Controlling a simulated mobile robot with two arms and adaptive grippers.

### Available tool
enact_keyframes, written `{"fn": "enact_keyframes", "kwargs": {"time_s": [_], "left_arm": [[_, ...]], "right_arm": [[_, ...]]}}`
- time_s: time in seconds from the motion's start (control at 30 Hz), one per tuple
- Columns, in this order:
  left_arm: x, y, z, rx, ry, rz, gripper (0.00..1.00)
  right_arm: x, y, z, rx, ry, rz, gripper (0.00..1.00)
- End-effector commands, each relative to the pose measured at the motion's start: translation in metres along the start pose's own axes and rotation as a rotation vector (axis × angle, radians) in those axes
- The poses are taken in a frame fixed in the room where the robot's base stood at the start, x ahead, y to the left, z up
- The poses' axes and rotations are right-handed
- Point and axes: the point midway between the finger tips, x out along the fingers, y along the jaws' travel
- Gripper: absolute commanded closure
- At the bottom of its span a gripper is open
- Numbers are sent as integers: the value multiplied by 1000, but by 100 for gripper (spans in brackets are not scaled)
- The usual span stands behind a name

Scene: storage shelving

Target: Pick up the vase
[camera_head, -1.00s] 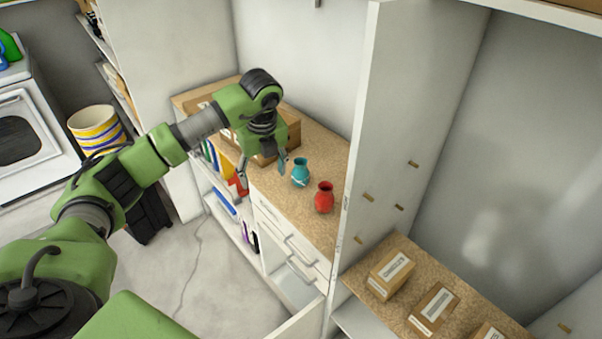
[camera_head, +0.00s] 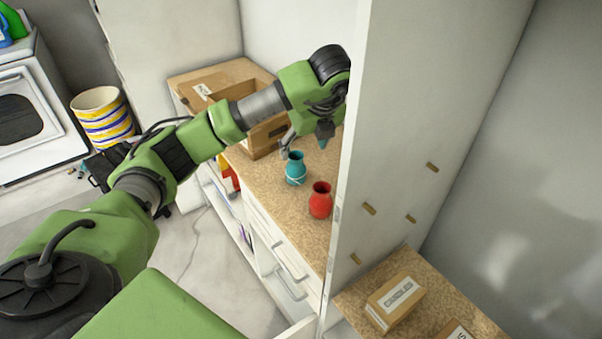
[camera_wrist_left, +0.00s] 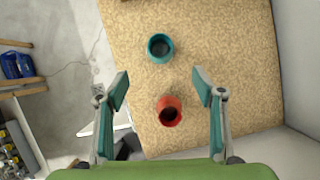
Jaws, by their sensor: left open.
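A teal vase (camera_head: 295,168) and a red vase (camera_head: 320,200) stand upright, side by side, on the speckled brown countertop (camera_head: 268,183). My left gripper (camera_head: 305,143) is above the counter, behind the teal vase in the head view, and empty. In the left wrist view the fingers (camera_wrist_left: 161,92) are wide apart. There the red vase (camera_wrist_left: 169,111) appears between the fingertips, seen from above, and the teal vase (camera_wrist_left: 160,48) lies beyond them. Neither vase is held. My right gripper is not in view.
A tall white partition (camera_head: 385,150) stands close to the right of the vases and my left wrist. An open cardboard box (camera_head: 262,140) sits behind on the counter. Labelled boxes, including one (camera_head: 396,303), lie beyond the partition. Drawers are below the counter.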

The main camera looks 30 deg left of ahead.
Motion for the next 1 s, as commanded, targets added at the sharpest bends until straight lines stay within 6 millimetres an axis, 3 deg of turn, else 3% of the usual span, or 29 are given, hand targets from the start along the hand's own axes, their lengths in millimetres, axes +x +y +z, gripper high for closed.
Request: {"fn": "enact_keyframes", "kwargs": {"time_s": [0.07, 0.17, 0.33, 0.5, 0.7, 1.0], "left_arm": [[10, 0, -4, 0, 1, 1, 38], [19, 1, -4, 1, 3, 3, 38], [50, 1, -3, 0, 5, 6, 38], [80, 1, -3, 1, 3, 3, 38], [94, 0, -3, 1, 1, 1, 38], [132, 4, -4, 0, 3, 4, 38]], "right_arm": [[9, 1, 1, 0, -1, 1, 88], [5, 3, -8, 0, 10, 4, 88], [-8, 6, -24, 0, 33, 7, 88], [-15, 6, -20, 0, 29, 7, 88], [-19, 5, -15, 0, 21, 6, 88], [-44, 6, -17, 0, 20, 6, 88]]}}
